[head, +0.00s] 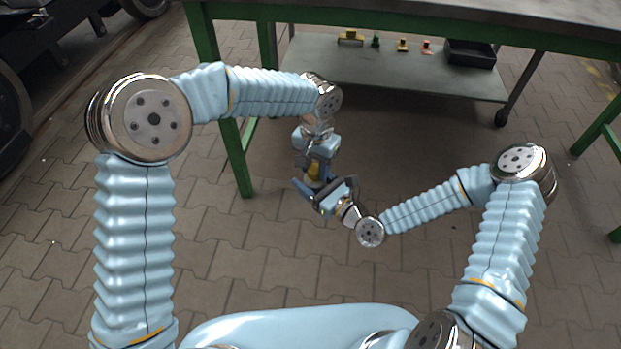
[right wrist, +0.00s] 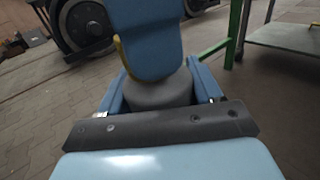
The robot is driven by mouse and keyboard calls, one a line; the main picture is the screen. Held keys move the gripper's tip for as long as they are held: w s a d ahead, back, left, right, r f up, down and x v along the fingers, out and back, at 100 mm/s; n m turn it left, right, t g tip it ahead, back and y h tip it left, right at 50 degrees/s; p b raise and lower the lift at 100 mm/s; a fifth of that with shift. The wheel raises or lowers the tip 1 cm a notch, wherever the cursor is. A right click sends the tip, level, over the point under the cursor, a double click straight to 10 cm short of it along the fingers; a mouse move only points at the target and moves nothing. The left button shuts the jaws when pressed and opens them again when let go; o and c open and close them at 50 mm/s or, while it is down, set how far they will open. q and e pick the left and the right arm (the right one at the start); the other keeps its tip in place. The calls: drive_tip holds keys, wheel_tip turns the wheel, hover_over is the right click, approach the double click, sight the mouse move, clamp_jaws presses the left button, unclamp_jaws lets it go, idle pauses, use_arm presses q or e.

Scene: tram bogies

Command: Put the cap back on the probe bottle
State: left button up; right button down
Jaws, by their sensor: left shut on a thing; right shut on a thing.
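A green-framed table (head: 400,18) stands ahead; its lower shelf (head: 350,70) carries several small coloured items and a black tray (head: 470,52). Dark wheels and machinery (head: 50,45) stand at the left. The paved floor below the grippers is clear.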

use_arm(q)
drive_tip(key=m, duration=1.2)
drive_tip(key=shift+f, duration=0.1)
drive_tip(key=m, duration=1)
drive_tip(key=o, duration=1.2)
drive_tip(key=shift+c, duration=0.2)
drive_tip(key=shift+r, duration=2.3)
